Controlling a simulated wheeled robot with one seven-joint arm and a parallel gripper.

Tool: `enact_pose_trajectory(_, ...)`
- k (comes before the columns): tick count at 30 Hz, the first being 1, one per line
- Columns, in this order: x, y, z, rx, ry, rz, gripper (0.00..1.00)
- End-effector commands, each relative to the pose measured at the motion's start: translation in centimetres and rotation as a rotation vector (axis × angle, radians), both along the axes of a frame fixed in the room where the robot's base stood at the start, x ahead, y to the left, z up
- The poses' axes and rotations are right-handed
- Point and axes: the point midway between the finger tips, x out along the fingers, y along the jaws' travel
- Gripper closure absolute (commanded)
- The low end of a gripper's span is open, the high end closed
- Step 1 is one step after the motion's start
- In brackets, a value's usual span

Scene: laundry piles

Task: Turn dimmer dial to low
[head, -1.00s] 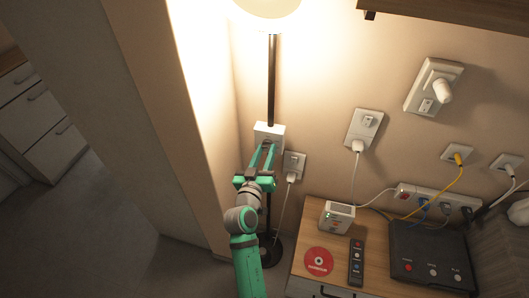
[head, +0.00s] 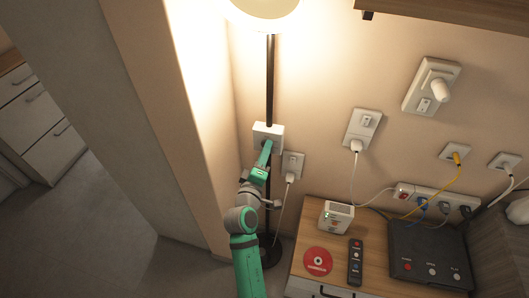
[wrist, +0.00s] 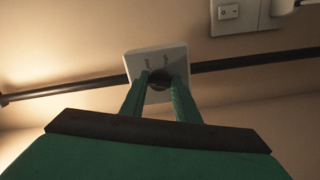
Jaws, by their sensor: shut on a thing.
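The floor lamp (head: 270,85) stands in the corner with its shade lit at the top. A white dimmer box (head: 269,132) sits on its dark pole; the box also shows in the wrist view (wrist: 140,60). A dark round dial (wrist: 159,83) is on the box's face. My gripper (head: 265,149) reaches up to the box; in the wrist view its two green fingers (wrist: 160,88) are on either side of the dial, shut on it. The fingers hide part of the dial, and its exact setting cannot be read.
A wooden cabinet (head: 290,262) at the lower right carries a red disc (head: 318,261), a remote (head: 355,262), a white device (head: 336,217) and a black router box (head: 430,252). Wall outlets with cords are to the right. A wall edge (head: 170,120) stands close on the left.

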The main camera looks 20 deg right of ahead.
Motion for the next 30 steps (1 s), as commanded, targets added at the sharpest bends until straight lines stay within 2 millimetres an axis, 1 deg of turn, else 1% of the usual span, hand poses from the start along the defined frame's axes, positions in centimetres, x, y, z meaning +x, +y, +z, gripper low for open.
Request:
enact_pose_trajectory(1,0.15,0.42,0.21,-0.032,0.017,0.008,0.94)
enact_pose_trajectory(12,0.18,0.51,0.28,-0.212,0.138,0.01,0.94)
enact_pose_trajectory(19,0.19,0.55,0.28,-0.257,0.168,0.011,0.94)
enact_pose_trajectory(30,0.23,0.62,0.24,-0.266,0.174,0.012,0.94)
